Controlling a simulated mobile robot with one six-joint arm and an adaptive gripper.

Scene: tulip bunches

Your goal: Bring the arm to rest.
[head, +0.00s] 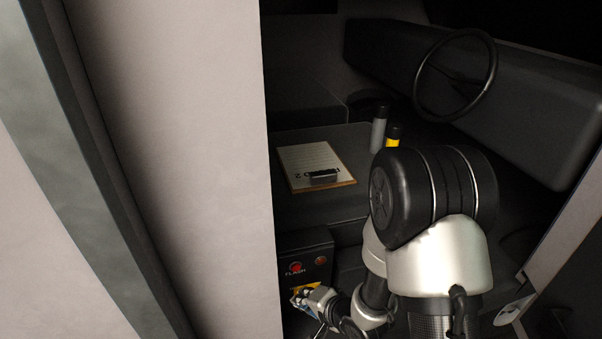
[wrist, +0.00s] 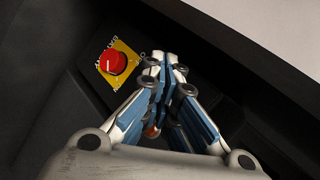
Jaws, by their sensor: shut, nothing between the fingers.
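My gripper (head: 302,298) is low in the head view, beside the front of a dark switch box (head: 318,246). In the wrist view my gripper (wrist: 166,62) has its blue and white fingers drawn together at the tips, with nothing between them. A red rotary knob (wrist: 112,62) on a yellow plate (wrist: 127,52) lies to the left of the fingertips, apart from them in that picture. In the head view the yellow plate (head: 312,286) is partly covered by my gripper, and the knob cannot be made out there.
The box also bears a red button (head: 295,267) marked FLASH and another red one (head: 320,260). A steering wheel (head: 456,76) is at right. A pale pillar (head: 170,130) bounds the left.

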